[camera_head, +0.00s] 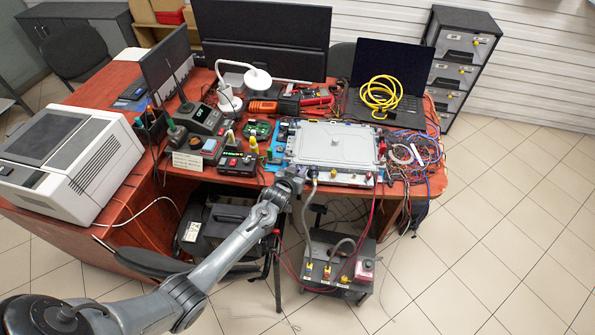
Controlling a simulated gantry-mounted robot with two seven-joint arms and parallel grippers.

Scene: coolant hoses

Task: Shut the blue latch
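A flat light-grey case (332,146) lies near the front edge of the red-brown desk. Blue parts (277,146) show along its left side, but they are too small for me to tell which is the blue latch or how it stands. My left gripper (292,174) is at the front left corner of the case, close to the desk edge. Its fingers are too small and hidden to show whether they are open. My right gripper is not in view.
Grey hoses (306,215) hang from the case front to a dark unit (338,266) on the floor. A tangle of wires (412,155) lies right of the case. Left are a red-and-black instrument (237,164) and a large white machine (72,160).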

